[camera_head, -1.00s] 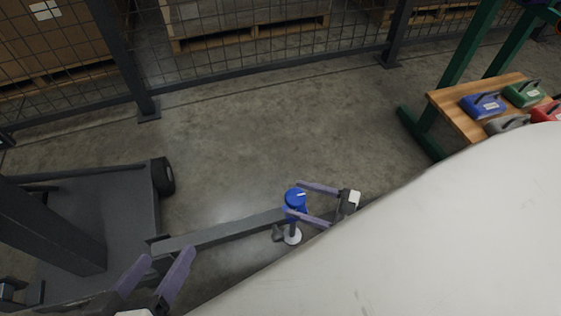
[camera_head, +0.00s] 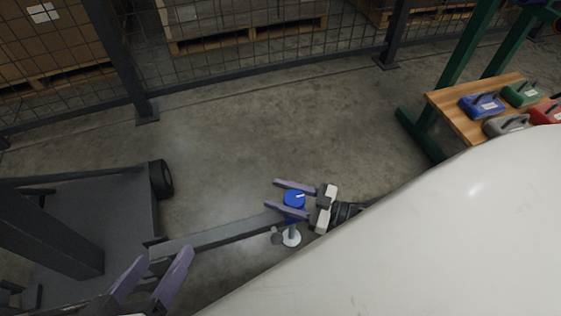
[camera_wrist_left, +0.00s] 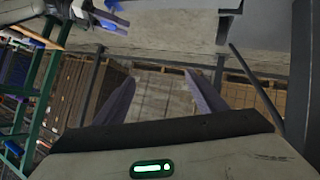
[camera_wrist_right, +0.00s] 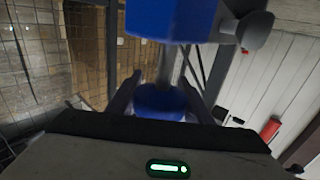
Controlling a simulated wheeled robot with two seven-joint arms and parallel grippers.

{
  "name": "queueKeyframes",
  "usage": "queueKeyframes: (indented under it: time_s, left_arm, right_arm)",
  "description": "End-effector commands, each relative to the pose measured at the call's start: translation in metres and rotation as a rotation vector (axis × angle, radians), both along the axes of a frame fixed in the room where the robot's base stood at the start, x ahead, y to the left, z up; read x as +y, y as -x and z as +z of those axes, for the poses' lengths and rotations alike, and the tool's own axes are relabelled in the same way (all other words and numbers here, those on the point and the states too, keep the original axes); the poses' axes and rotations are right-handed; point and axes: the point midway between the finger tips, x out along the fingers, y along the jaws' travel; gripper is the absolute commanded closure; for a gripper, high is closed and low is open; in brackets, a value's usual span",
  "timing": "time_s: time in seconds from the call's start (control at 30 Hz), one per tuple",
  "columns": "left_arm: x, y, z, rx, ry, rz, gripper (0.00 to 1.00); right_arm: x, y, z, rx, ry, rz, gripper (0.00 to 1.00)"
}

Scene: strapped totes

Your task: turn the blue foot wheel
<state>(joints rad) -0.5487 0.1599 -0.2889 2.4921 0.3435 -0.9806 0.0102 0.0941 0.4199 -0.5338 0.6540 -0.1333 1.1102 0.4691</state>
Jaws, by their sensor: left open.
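The blue foot wheel (camera_head: 294,199) sits on top of a levelling foot with a pale round pad (camera_head: 291,239), at the end of a grey beam. My right gripper (camera_head: 270,193) reaches in from the right with one finger on each side of the wheel. In the right wrist view the wheel (camera_wrist_right: 160,102) fills the gap between the fingers, which look closed against it. A larger blue cylinder (camera_wrist_right: 165,18) on the same post shows at the top there. My left gripper (camera_head: 160,262) is open and empty at the lower left, away from the wheel.
The grey beam (camera_head: 220,236) runs left to a dark base with a black roller (camera_head: 160,179). A grey knob (camera_head: 276,238) is beside the foot. A wooden bench (camera_head: 455,117) with coloured weights stands right. Mesh fencing is behind; the floor between is clear.

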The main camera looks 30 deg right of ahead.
Motion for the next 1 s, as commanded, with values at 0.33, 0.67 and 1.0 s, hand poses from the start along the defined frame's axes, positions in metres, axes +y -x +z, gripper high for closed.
queueKeyframes:
  time_s: [0.33, 0.67, 1.0]
  left_arm:
    - [0.001, 0.0, 0.004, 0.001, -0.011, 0.001, 0.35]
    - [0.007, 0.002, -0.012, 0.045, -0.063, 0.002, 0.35]
    - [0.012, 0.003, -0.019, 0.064, -0.09, 0.003, 0.35]
  right_arm:
    - [-0.002, 0.0, 0.001, 0.003, -0.002, -0.073, 0.76]
    - [-0.009, -0.004, 0.001, 0.003, -0.004, -0.298, 0.76]
    - [-0.018, -0.006, -0.001, 0.003, 0.0, -0.487, 0.76]
